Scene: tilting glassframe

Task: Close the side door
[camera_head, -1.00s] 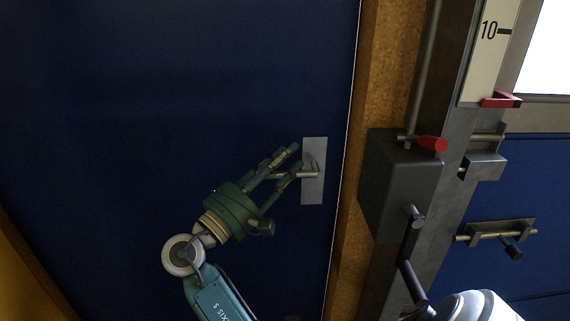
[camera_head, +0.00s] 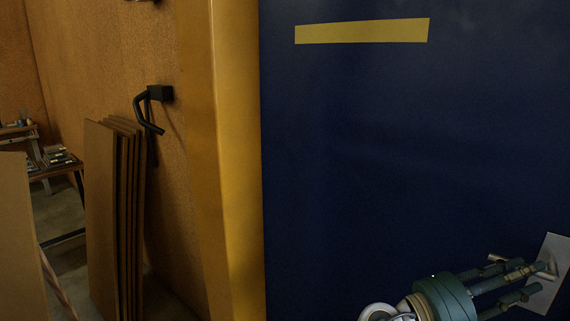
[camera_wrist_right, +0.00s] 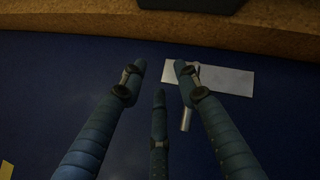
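The side door (camera_head: 400,150) is a dark blue panel with a yellow strip (camera_head: 362,31) near its top; it also fills much of the right wrist view (camera_wrist_right: 50,90). Its pale handle plate (camera_head: 556,280) is at the lower right edge of the head view, and shows in the right wrist view (camera_wrist_right: 232,81) with a small metal lever (camera_wrist_right: 186,119). My right gripper (camera_head: 535,279) is at the plate, its fingers spread (camera_wrist_right: 160,75), one overlapping the plate and lever. Contact cannot be told. Whether the door is fully shut cannot be told. My left gripper is not in view.
A yellow frame post (camera_head: 232,160) borders the door on the left. Beyond it, several brown boards (camera_head: 118,220) lean on a cork-coloured wall below a black bracket (camera_head: 152,105). A cluttered table (camera_head: 60,162) stands at far left.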

